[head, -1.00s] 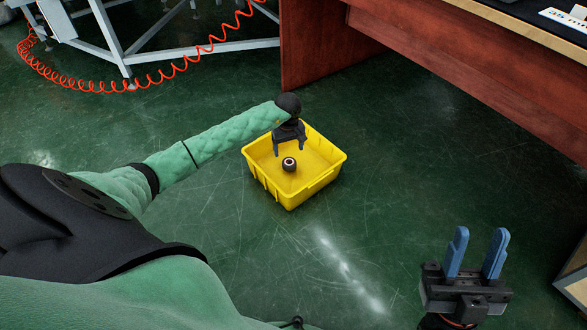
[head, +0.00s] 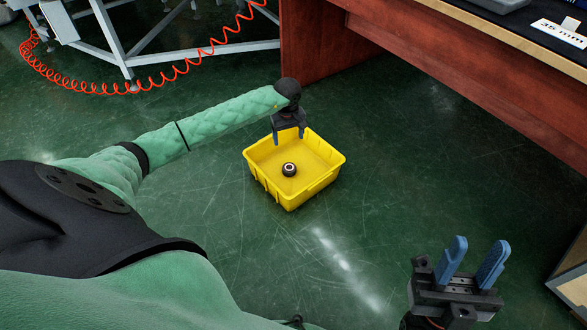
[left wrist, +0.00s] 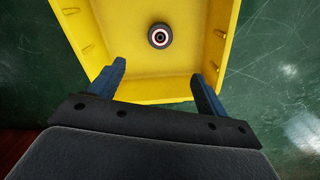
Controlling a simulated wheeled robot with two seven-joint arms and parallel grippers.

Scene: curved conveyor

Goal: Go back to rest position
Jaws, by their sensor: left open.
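My left gripper (head: 289,138) is above the far left part of the yellow bin, pointing down with its jaws open and empty. In the left wrist view its two blue fingers (left wrist: 160,83) are spread apart. A small dark round part with a pale ring (head: 289,169) lies inside the bin, apart from the fingers; it also shows in the left wrist view (left wrist: 160,36). My right gripper (head: 473,264) is at the lower right, its two blue fingers pointing up, spread apart with nothing between them.
The yellow bin (head: 321,187) stands on the green floor. A wooden desk (head: 302,50) is behind and to the right. A grey metal frame (head: 200,55) with a red coiled hose (head: 70,88) is at the back left. The floor in front of the bin is clear.

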